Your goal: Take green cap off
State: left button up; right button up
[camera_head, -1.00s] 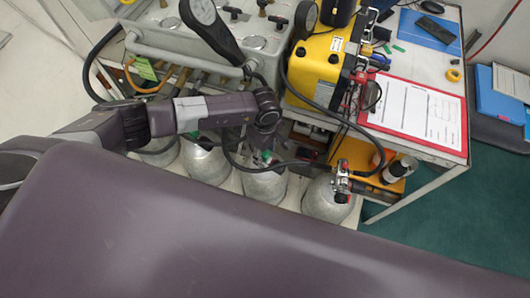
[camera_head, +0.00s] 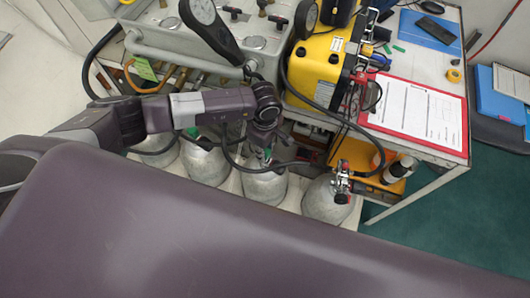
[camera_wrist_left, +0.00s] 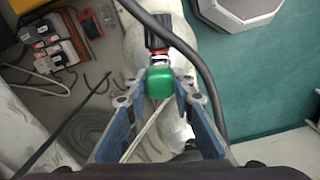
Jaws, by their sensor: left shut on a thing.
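The green cap (camera_wrist_left: 160,82) sits between the fingertips of my left gripper (camera_wrist_left: 160,92) in the left wrist view, at the end of a valve with a black and red knob (camera_wrist_left: 158,42). The gripper is shut on the cap, with a blue-padded finger at each side. In the head view, my left gripper (camera_head: 263,140) points down at the top of a silver cylinder (camera_head: 264,188), where a bit of green shows. Most of the cap is hidden there. My right gripper is not in view.
Other silver cylinders stand on both sides (camera_head: 205,165) (camera_head: 326,203). Black hoses run close around the gripper. A grey gauge panel (camera_head: 190,45) and a yellow case (camera_head: 318,62) stand behind. A red clipboard (camera_head: 372,122) lies on the table at right.

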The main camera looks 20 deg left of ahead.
pick_arm(q)
notch_tip(320, 180, up, 18)
jog(key=b, duration=0.3)
jog(key=shift+r+b, duration=0.15)
jog(key=shift+b, duration=0.25)
